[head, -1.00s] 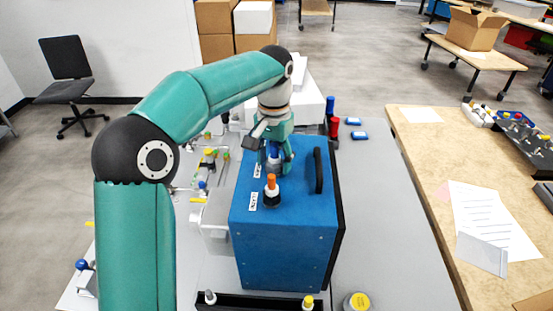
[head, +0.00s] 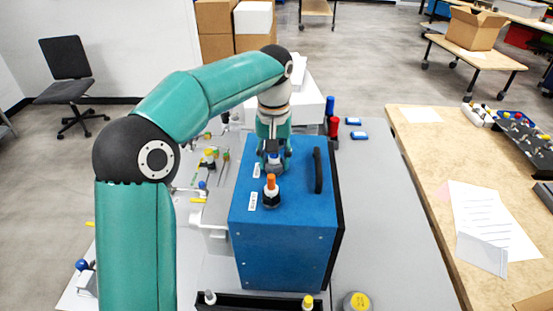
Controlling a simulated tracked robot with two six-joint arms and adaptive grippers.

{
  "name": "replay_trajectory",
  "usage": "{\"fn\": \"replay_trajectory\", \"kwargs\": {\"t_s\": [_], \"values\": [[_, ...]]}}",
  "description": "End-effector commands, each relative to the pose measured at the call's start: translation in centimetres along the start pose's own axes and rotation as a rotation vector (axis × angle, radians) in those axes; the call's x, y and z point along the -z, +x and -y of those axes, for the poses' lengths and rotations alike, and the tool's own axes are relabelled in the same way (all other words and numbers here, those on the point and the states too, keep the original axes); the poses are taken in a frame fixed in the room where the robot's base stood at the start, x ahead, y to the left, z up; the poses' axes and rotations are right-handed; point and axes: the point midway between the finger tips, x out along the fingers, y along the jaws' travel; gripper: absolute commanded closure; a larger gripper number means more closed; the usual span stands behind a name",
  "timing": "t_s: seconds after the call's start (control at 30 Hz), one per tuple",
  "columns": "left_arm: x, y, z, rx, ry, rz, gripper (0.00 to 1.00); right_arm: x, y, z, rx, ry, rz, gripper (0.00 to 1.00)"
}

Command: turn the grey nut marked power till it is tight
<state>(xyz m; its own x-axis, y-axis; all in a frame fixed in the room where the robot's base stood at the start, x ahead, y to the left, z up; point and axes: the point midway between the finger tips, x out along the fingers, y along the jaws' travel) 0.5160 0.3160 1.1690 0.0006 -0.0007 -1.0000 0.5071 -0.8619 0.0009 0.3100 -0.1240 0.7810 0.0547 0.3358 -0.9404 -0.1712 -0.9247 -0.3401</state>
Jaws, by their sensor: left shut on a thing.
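The blue analyser box (head: 288,240) stands on the grey table, with a black handle (head: 318,170) on its top. My left gripper (head: 273,163) points down at the far left part of the box top and is shut on a connector with a blue part and a grey nut (head: 274,167). The fingers hide much of that nut. My right gripper is not in view.
A black tray (head: 255,303) with white and yellow-topped pieces lies at the near edge. Red (head: 333,127) and blue bottles stand behind the box. Small parts lie left of the box. The grey table right of the box is mostly clear.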

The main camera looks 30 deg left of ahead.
Motion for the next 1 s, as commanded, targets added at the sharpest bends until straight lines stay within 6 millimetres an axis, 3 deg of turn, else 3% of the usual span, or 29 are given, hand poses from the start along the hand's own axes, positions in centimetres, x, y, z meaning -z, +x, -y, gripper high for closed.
{"fn": "replay_trajectory", "kwargs": {"t_s": [0.17, 0.67, 0.7, 0.8, 1.0], "values": [[-0.03, 0.06, 0.18, 0.006, 0.092, 0.002, 1.0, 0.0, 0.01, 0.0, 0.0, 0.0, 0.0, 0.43], [-0.25, 0.07, -0.01, 0.007, 0.872, 0.007, 1.0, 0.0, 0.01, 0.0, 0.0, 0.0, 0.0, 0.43], [-0.25, 0.07, 0.0, 0.007, 0.894, 0.007, 0.56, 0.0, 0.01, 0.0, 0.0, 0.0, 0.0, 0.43], [-0.24, 0.06, -0.04, 0.006, 0.888, 0.006, 0.44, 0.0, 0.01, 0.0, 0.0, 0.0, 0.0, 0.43], [-0.23, 0.04, -0.16, 0.004, 0.887, 0.003, 0.44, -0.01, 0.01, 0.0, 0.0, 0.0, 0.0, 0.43]]}}
